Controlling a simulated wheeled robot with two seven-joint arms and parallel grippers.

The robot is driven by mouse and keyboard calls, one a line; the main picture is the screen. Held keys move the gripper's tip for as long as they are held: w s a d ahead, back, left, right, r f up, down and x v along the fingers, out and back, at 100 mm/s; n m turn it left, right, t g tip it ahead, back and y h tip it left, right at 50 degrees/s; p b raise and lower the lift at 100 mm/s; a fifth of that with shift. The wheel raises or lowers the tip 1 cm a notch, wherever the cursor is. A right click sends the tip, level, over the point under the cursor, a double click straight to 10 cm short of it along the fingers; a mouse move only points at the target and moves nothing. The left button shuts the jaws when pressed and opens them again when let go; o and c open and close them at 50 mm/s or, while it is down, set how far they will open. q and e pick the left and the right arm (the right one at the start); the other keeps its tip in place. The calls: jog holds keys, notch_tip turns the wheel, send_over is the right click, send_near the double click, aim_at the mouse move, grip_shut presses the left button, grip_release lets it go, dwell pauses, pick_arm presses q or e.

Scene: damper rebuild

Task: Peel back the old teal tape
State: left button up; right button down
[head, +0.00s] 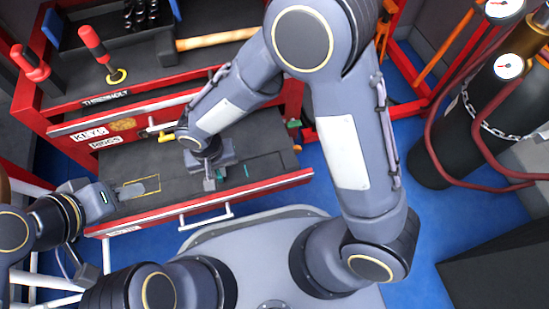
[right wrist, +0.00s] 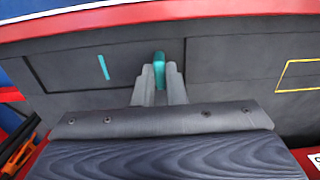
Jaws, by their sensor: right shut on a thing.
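The open drawer (head: 215,195) has a dark grey liner with teal tape on it. My right gripper (head: 210,182) is low over the drawer's front part. In the right wrist view its fingers (right wrist: 160,82) are shut on a teal tape piece (right wrist: 159,60), whose end shows between and past the fingertips. A thin teal strip (right wrist: 103,67) lies flat on the liner beside it, apart from the fingers; it also shows in the head view (head: 246,171). My left gripper (head: 112,196) is at the drawer's left end; its jaws are not clear.
A yellow outlined rectangle (head: 150,184) marks the liner at left. Red-handled tools (head: 93,42) and a wooden-handled hammer (head: 218,38) are on the red cabinet above. A dark cylinder with gauges and a chain (head: 455,130) stands at right. Blue floor lies between.

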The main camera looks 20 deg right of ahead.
jog(key=shift+a, duration=0.55)
jog(key=c, duration=1.3)
grip_release()
notch_tip(320, 180, up, 7)
jog(key=p, duration=0.5)
jog(key=shift+d, duration=0.1)
